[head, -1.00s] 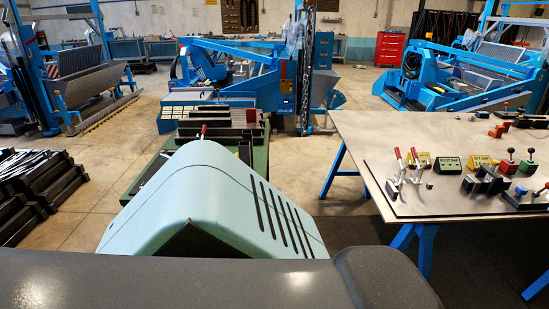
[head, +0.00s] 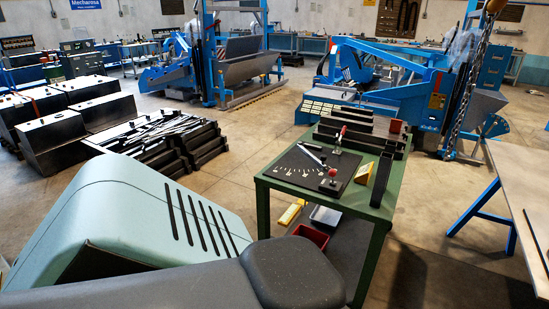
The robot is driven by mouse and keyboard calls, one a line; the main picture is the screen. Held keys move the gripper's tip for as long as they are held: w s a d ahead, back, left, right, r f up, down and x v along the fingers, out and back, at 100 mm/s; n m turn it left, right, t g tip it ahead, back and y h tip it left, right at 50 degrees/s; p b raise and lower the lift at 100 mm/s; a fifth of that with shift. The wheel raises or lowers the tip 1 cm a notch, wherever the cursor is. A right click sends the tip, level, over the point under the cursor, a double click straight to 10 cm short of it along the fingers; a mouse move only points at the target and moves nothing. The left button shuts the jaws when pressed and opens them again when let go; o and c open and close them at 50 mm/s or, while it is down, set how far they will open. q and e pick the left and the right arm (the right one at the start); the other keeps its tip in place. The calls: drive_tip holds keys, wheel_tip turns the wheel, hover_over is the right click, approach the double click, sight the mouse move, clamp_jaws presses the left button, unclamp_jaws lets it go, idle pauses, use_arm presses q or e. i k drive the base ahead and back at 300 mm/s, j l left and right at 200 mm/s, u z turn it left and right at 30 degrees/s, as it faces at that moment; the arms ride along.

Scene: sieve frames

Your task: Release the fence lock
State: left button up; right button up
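A green workbench (head: 412,172) stands right of centre in the head view. On it lies a black board (head: 305,182) with white scale marks and a pale bar (head: 312,153) across it. A small red-tipped lever (head: 342,132) stands upright near the board's back edge. A red knob (head: 333,171) sits on the board's right part. Long black rails (head: 362,142) run along the bench behind the board. Which of these is the fence lock I cannot tell for sure. Neither of my grippers is in view.
A black upright block (head: 381,180) stands on the bench's right side. A red bin (head: 311,236) is on its lower shelf. Black stacked bars (head: 160,140) lie to the left. A second table (head: 520,190) is at the right edge, with open floor between.

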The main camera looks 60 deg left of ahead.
sight(332, 173)
drive_tip(key=u, duration=1.65)
